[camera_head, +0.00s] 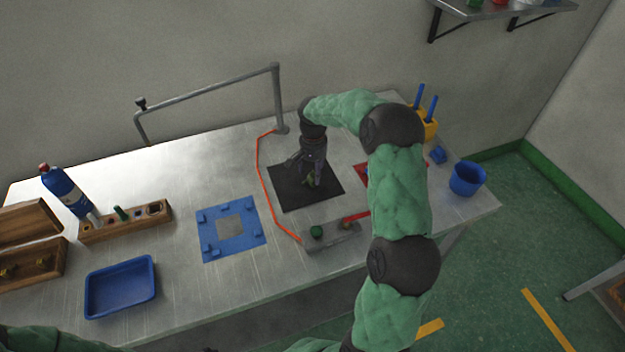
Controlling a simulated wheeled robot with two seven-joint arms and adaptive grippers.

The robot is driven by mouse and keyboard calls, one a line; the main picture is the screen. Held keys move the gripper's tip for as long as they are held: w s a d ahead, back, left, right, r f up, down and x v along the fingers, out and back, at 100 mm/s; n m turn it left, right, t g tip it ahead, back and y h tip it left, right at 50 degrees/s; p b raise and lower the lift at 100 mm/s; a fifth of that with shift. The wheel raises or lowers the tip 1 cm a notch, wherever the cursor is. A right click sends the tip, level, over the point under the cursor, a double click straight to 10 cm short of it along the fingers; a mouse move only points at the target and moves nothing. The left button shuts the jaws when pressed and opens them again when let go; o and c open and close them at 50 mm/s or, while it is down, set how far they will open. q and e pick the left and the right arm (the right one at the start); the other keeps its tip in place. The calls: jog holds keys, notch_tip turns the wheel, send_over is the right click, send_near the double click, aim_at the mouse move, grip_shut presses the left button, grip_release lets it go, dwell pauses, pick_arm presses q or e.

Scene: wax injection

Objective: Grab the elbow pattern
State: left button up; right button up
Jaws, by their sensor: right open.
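My right gripper (311,178) points down over the black mat (293,200), with its fingers open. A small yellow-green piece (312,181) shows between or just behind the fingers; it may be the elbow pattern, but the fingers hide most of it and its shape is unclear. I cannot tell whether the fingers touch it. My left gripper is not in view; only a bit of green arm shows at the bottom left.
A blue square frame (210,252), a blue tray (88,298) and a wooden rack (100,234) stand to the left. A grey fixture with a green knob (316,231) sits in front of the mat. A blue cup (466,179) stands at the right. An orange cable (263,190) runs left of the mat.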

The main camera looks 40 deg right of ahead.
notch_tip(320, 180, down, 3)
jog(key=shift+r, duration=0.2)
jog(key=shift+c, duration=0.3)
jog(key=c, duration=1)
jog(key=shift+r, duration=0.1)
